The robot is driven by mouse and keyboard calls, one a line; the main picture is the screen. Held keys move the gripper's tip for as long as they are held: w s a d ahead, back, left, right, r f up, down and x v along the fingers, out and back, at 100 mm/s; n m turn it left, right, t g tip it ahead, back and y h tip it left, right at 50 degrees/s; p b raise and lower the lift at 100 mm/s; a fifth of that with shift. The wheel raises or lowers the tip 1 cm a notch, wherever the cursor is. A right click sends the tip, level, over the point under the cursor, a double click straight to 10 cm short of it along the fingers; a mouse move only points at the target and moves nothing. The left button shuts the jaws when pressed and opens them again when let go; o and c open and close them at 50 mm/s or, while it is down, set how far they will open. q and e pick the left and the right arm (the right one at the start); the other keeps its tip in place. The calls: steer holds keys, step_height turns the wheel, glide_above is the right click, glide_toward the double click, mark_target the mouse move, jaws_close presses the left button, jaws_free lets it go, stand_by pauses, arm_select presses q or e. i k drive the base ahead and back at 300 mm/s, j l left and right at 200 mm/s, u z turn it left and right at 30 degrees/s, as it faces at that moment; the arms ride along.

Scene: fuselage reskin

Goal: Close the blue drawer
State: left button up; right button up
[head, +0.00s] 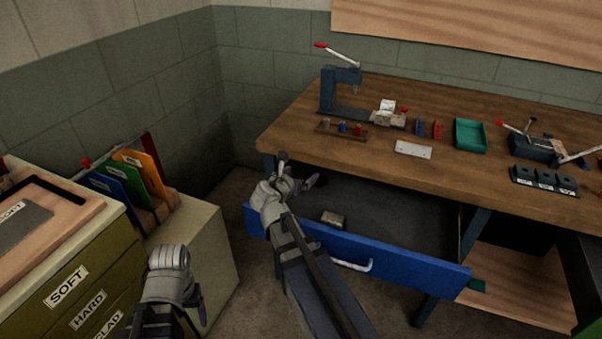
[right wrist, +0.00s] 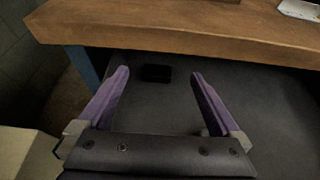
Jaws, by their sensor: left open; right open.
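The blue drawer (head: 400,262) under the wooden workbench is pulled out, with its dark interior showing. Its pale handle (head: 352,265) is on the front face. A small grey-brown block (head: 333,219) lies inside, near the front panel. My right gripper (head: 298,169) is open and empty above the left part of the drawer, near the bench edge. In the right wrist view its purple fingers (right wrist: 160,75) are spread over the drawer floor, with a dark block (right wrist: 156,73) beyond them. My left gripper (head: 178,270) is low beside the drawer cabinet, away from the blue drawer; its fingers are hard to see.
The workbench (head: 300,135) carries a press (head: 341,90), a green tray (head: 471,135) and black blocks (head: 544,180). Floor is open before the drawer.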

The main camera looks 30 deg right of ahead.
mark_target(409, 238)
steer(key=j+z, duration=0.1)
steer(key=z, duration=0.3)
steer(key=j+z, duration=0.15)
steer(key=z, duration=0.2)
steer(key=l+z, duration=0.1)
steer(key=z, duration=0.25)
steer(key=l+z, duration=0.15)
steer(key=z, duration=0.2)
steer(key=i+j, duration=0.05)
